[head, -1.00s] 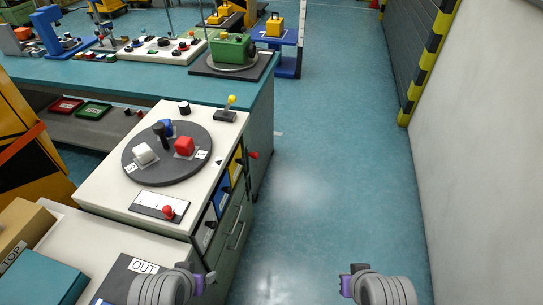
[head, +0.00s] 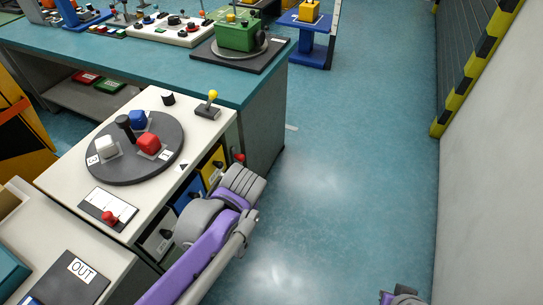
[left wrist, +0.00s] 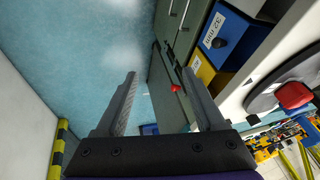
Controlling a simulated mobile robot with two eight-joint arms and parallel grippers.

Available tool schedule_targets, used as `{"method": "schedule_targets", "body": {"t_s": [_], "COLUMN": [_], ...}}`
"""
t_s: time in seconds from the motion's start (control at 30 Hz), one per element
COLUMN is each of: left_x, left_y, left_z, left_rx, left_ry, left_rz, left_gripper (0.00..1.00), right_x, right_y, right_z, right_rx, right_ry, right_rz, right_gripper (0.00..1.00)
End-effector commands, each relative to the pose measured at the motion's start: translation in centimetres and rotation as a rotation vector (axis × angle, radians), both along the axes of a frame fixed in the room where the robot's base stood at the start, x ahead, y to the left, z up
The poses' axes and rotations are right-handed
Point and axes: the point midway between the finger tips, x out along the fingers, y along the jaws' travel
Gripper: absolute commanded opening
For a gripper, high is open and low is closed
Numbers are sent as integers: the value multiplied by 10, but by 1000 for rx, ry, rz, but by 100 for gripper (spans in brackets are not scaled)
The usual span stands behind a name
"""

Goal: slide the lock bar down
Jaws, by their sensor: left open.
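A red knob (head: 238,157) sticks out from the side of the cabinet, beside the column of drawers. It also shows in the left wrist view (left wrist: 175,88), by a narrow grey bar (left wrist: 171,57). I cannot tell surely whether this is the lock bar. My left gripper (left wrist: 160,74) is open and empty, with the red knob seen between its two fingers and farther off. In the head view my left forearm reaches toward the drawers, and its fingers are hidden. Only a bit of my right arm shows at the bottom right edge.
A blue drawer (left wrist: 229,38) and a yellow drawer (left wrist: 207,74) are close to the left gripper's right finger. A round turntable (head: 127,165) and a red slider knob (head: 109,217) are on the cabinet top. The floor (head: 330,190) to the right is clear.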

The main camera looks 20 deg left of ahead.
Motion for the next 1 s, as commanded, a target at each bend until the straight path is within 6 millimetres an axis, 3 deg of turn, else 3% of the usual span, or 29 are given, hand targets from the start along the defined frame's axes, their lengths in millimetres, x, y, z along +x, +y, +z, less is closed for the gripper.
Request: {"method": "schedule_targets", "body": {"t_s": [0.03, 0.3, 0.6, 0.8, 1.0], "left_x": [19, 119, 220, 269, 292], "left_y": [7, 43, 60, 54, 40], "left_z": [-10, -39, -100, -157, -209], "left_rx": [40, 292, 583, 761, 887], "left_ry": [13, -10, -191, -401, -629], "left_rz": [37, 281, 543, 697, 803], "left_gripper": [71, 71, 71, 71, 71], "right_x": [-3, -8, -10, -10, -9], "right_y": [0, 0, 0, 0, 0], "right_z": [-13, -48, -86, -114, -135], "right_rx": [0, 0, 0, 0, 0], "right_ry": [5, 17, 29, 38, 45], "right_rz": [0, 0, 0, 0, 0], "right_gripper": [0, 0, 0, 0, 0]}}
